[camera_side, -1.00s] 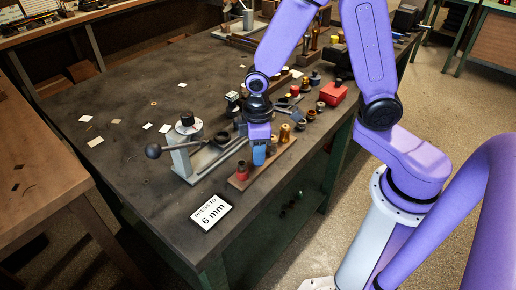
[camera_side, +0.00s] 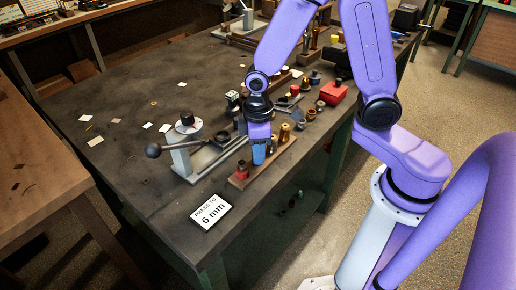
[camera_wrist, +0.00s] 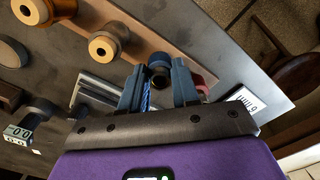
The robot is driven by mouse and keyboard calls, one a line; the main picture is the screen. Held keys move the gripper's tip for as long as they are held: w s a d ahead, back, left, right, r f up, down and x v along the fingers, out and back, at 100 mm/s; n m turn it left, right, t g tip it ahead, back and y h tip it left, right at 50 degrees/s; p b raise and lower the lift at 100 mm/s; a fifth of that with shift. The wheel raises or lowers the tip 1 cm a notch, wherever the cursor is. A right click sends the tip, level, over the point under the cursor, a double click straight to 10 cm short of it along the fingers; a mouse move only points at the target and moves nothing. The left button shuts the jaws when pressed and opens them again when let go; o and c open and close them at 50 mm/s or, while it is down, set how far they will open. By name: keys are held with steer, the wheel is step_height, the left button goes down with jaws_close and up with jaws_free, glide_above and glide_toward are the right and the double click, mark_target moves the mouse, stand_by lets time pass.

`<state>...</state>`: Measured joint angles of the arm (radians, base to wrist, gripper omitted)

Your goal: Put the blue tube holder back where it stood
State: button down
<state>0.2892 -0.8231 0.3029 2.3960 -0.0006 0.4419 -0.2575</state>
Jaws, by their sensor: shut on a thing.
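The blue tube holder (camera_side: 258,157) is at the lower end of my gripper (camera_side: 259,148), over the wooden strip (camera_side: 270,162) on the bench. In the wrist view my gripper (camera_wrist: 160,70) has its two blue-grey fingers on either side of a dark, round-topped piece (camera_wrist: 159,66), which appears to be the holder.
A press with a ball-ended lever (camera_side: 153,151) stands close on the left. A card reading "PRESS TO 6 mm" (camera_side: 210,212) lies near the front edge. A red box (camera_side: 333,93) and several small parts stand behind. The left part of the bench (camera_side: 110,170) is mostly clear.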

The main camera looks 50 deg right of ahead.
steer(key=shift+f, duration=0.15)
stand_by(0.3)
steer(key=shift+c, duration=2.2)
jaws_free()
steer(key=shift+r, duration=3.55)
steer(key=shift+s+r, duration=0.15)
steer(key=shift+s, duration=0.35)
steer(key=s+d+r+n, duration=0.1)
steer(key=s+d+r, duration=0.1)
steer(key=s, duration=0.6)
steer(key=s+d+r+n, duration=0.1)
steer(key=s+r+n, duration=0.1)
steer(key=s, duration=0.7)
steer(key=shift+d+n, duration=0.3)
steer(key=shift+d, duration=0.05)
